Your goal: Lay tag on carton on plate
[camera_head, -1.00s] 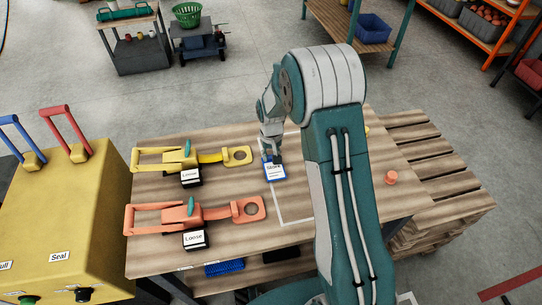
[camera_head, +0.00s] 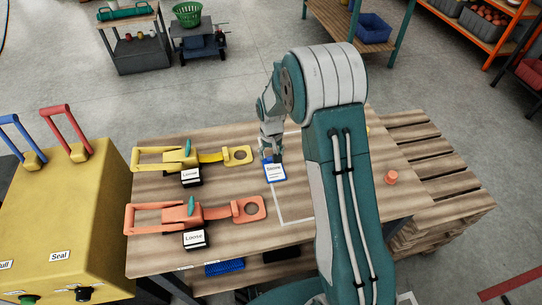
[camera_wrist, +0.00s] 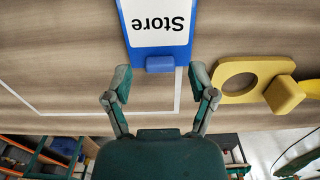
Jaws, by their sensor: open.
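A blue tag with a white "Store" label (camera_head: 275,174) is on the wooden table, at the left line of a white outline. In the wrist view the tag (camera_wrist: 158,28) reads upside down and has a blue tab (camera_wrist: 160,64) on its near edge. My gripper (camera_head: 273,156) is just behind the tag in the head view. In the wrist view my gripper (camera_wrist: 160,78) is open, its fingertips apart on either side of the tab, and I see no grip on it. I cannot make out a carton or a plate; my arm hides part of the table.
A yellow clamp (camera_head: 190,157) and an orange clamp (camera_head: 195,211), each with a "Loose" card, lie left of the tag. A yellow box with levers (camera_head: 65,215) stands left. A small orange peg (camera_head: 391,177) is at the right. A wooden pallet (camera_head: 440,170) adjoins the table.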

